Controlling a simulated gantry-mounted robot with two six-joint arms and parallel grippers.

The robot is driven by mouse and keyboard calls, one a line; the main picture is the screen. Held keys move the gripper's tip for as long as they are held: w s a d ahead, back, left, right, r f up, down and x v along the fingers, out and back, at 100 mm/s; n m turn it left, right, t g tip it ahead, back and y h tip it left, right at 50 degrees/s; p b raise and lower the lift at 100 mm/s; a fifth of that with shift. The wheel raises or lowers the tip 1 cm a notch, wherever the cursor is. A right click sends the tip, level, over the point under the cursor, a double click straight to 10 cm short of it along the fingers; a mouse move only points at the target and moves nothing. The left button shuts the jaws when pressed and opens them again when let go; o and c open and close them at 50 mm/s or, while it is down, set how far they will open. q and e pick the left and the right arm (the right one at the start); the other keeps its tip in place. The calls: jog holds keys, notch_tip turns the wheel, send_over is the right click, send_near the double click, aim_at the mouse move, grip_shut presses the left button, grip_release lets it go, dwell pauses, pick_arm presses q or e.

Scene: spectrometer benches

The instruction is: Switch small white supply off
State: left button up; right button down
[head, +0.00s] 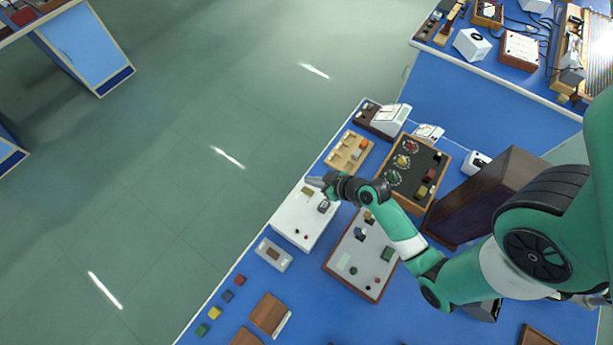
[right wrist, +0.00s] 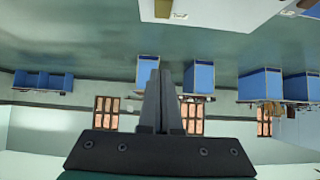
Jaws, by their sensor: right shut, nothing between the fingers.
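My right gripper (head: 316,183) is at the upper edge of a white flat-topped unit (head: 291,222) in the head view. The unit has a tan plate, a dark meter-like part and small knobs. Height and contact are unclear. In the right wrist view the gripper (right wrist: 162,75) is shut with nothing between its fingers. A white surface with a tan plate (right wrist: 163,10) shows at the top edge there. A small white box with a dark dial (head: 476,162) stands farther right on the bench. I cannot tell which white unit is the small supply. My left gripper is not seen.
A grey-topped wooden panel (head: 350,265) lies right of the white unit. A dark board with dials (head: 409,170) and a tan tray (head: 349,151) lie above it. A tall brown box (head: 490,195) stands right. Open floor (head: 150,170) lies left of the bench.

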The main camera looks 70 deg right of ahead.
jog(key=s+r, duration=0.1)
jog(key=s+r+p, duration=0.1)
jog(key=s+r, duration=0.1)
jog(key=r, duration=0.1)
jog(key=shift+a+p, duration=0.35)
